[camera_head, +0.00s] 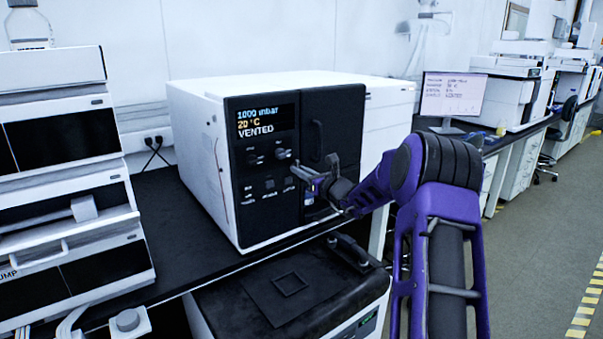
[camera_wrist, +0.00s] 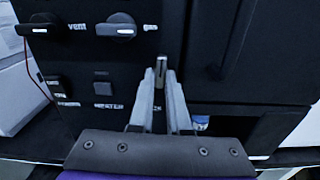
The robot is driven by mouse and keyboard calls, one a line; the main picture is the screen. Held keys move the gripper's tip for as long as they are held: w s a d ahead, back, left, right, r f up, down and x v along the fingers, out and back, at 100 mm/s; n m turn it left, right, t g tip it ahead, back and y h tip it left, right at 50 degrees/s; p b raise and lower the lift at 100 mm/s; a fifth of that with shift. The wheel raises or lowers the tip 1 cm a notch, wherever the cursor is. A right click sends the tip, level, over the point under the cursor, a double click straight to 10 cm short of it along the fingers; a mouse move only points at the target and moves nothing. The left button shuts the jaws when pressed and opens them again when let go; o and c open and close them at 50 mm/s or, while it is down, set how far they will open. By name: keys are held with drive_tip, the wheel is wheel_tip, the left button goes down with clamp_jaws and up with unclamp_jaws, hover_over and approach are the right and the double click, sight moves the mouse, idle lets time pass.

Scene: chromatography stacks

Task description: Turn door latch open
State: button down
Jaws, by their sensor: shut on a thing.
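The black front panel of a white oven-like instrument (camera_head: 258,200) faces me, with a display reading 1000 mbar, 20 °C, VENTED. My gripper (camera_head: 304,174) is at the panel's right part, beside the door seam. In the wrist view my gripper's two grey fingers (camera_wrist: 163,78) are shut on the door latch (camera_wrist: 162,64), a small narrow lever that stands about upright in that view. Its lower part is hidden between the fingers. The black door (camera_wrist: 238,60) to the right looks closed, and a tall handle (camera_head: 316,142) shows on it in the head view.
Knobs marked VENT (camera_wrist: 40,30) and GAS (camera_wrist: 121,30) sit left of the fingers, with a HEATER button (camera_wrist: 102,88) below. A black-topped unit (camera_head: 300,300) stands below the bench edge. Stacked white modules (camera_head: 60,150) stand at the left. The aisle floor (camera_head: 545,230) at the right is clear.

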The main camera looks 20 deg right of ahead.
drive_tip(key=shift+n, duration=0.3)
idle(0.4)
drive_tip(key=c, duration=0.9)
unclamp_jaws()
drive_tip(key=v, duration=1.7)
drive_tip(key=shift+s+p, duration=0.2)
drive_tip(key=shift+p, duration=0.2)
